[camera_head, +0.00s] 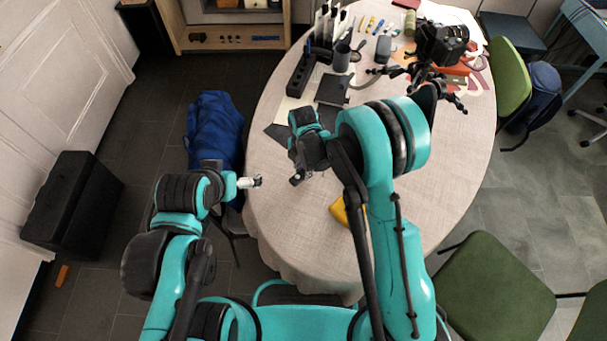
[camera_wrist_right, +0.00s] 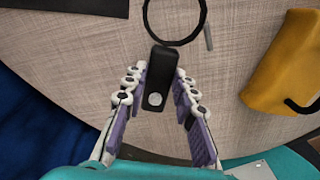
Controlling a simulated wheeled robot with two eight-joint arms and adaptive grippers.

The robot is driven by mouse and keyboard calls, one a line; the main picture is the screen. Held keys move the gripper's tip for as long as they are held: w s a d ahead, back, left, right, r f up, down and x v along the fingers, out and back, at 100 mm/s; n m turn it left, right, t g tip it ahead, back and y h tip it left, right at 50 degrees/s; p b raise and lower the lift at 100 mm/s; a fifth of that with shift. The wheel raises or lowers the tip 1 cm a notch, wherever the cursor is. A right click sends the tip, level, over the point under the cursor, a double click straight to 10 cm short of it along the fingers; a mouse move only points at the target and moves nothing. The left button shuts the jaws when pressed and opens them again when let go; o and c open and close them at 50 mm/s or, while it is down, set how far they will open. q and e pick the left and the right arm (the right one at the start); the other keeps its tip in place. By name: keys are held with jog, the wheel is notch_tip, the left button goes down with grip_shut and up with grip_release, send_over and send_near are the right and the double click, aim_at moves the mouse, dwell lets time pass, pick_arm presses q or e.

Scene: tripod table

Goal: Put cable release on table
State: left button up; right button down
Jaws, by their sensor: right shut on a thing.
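The cable release (camera_wrist_right: 158,80) is a small black body with a round light button and a black cable loop above it in the right wrist view. My right gripper (camera_wrist_right: 160,95) is shut on it, with fingers on both sides. The tablecloth shows behind it; whether it touches the cloth I cannot tell. In the head view my right gripper (camera_head: 298,178) is over the left part of the oval table (camera_head: 440,170), and the cable release cannot be made out there. My left gripper (camera_head: 250,182) is by the table's left edge; its finger gap is too small to judge.
A yellow pouch (camera_head: 339,211) lies near the table's front. A camera (camera_head: 440,42) on a tripod, a dark mug (camera_head: 341,58), a black organizer (camera_head: 301,74) and a dark flat case (camera_head: 333,90) occupy the far side. The right side of the cloth is clear.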

notch_tip(320, 180, down, 2)
jog(key=shift+f, duration=0.2)
jog(key=shift+b, duration=0.3)
jog(key=shift+f, duration=0.15)
jog(key=c, duration=1.2)
grip_release()
